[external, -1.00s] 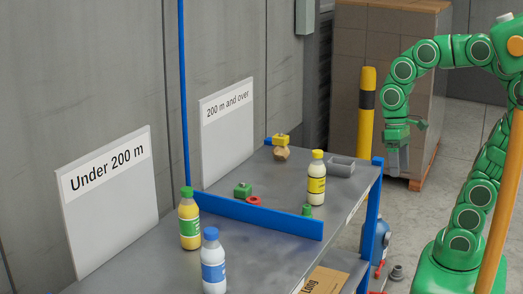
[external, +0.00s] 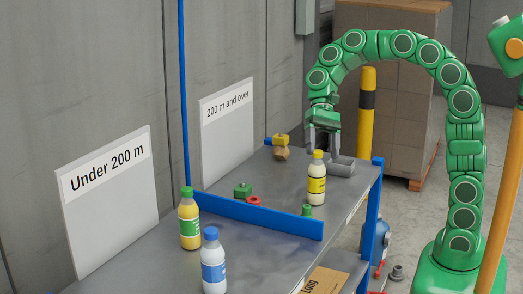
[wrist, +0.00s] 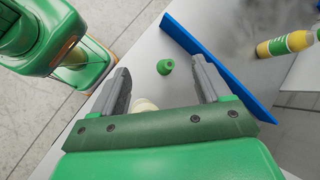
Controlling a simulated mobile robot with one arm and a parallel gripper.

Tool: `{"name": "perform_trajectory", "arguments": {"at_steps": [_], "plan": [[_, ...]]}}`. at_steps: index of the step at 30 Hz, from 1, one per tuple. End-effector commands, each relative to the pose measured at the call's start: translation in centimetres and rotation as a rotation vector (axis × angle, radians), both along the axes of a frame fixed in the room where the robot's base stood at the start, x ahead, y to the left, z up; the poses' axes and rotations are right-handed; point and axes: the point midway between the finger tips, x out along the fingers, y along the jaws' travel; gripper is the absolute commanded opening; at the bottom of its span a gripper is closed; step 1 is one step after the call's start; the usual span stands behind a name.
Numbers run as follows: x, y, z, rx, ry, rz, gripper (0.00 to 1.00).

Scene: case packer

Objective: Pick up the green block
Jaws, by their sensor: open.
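A green block (external: 242,190) with a small knob on top lies on the grey table (external: 268,258), beside a red ring. A smaller green piece (external: 307,210) stands near the right end of the blue divider; the green piece in the wrist view (wrist: 165,67), between my fingers' lines and apart from them, appears to be this one. My gripper (external: 324,150) is open, pointing down above the table's far part, behind the yellow bottle (external: 317,185). A pale rounded thing (wrist: 145,105), partly hidden by my gripper, shows between the fingers in the wrist view.
The blue divider (external: 250,213) crosses the table. A yellow bottle with a green cap (external: 189,228) and a blue-capped bottle (external: 213,270) stand on its near side. A grey tray (external: 341,167) and a yellow-and-tan item (external: 282,153) lie at the far end.

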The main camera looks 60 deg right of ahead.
Motion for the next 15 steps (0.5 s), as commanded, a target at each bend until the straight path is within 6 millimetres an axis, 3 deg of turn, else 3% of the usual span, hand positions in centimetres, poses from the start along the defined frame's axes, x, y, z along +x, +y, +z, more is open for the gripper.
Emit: {"name": "perform_trajectory", "arguments": {"at_steps": [15], "plan": [[10.7,-0.1,-0.5,0.154,0.189,-0.229,0.77]]}}
